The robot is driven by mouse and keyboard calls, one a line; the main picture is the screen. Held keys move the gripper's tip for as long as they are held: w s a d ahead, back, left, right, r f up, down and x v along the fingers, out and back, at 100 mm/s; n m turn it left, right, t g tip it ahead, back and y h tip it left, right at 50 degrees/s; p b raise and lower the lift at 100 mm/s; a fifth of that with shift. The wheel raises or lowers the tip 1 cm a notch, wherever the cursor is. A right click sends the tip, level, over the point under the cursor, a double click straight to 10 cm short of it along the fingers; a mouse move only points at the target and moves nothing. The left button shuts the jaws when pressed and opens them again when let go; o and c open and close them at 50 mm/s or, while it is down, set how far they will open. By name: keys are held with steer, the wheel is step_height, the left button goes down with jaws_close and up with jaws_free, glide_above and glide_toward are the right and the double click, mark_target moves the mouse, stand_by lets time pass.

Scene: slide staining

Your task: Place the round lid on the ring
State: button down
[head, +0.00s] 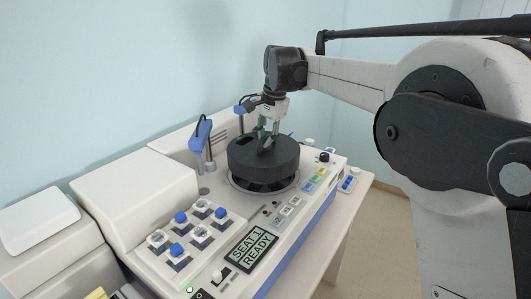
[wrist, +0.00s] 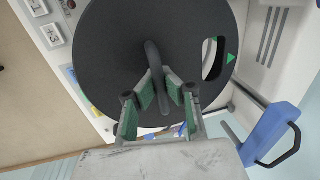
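The round lid (head: 250,158) is a thick black disc with an upright handle and a slot in its top. In the head view it is over the dark ring (head: 262,187) on the white machine. Dark openings show just below the lid's edge, and I cannot tell whether lid and ring touch. My gripper (head: 267,131) is above the lid's middle. The ring is hidden there.
A blue-headed post (head: 201,134) stands close left of the lid. Several blue-topped and clear-topped blocks sit on a white tray (head: 222,229) in front. A display (head: 250,250) reads "SEAT 1 READY". Buttons (head: 293,202) line the machine's front right.

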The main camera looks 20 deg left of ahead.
mark_target(266, 149)
steer(key=shift+f, duration=2.05)
steer(key=shift+f, duration=0.2)
steer(key=c, duration=1.9)
jaws_free()
steer(key=shift+r, duration=0.1)
steer(key=r, duration=0.4)
steer(key=d+r, duration=0.1)
steer(key=r, duration=0.3)
steer(key=d+r, duration=0.1)
steer(key=r, duration=0.3)
steer(key=shift+s+d, duration=0.1)
steer(key=shift+s, duration=0.25)
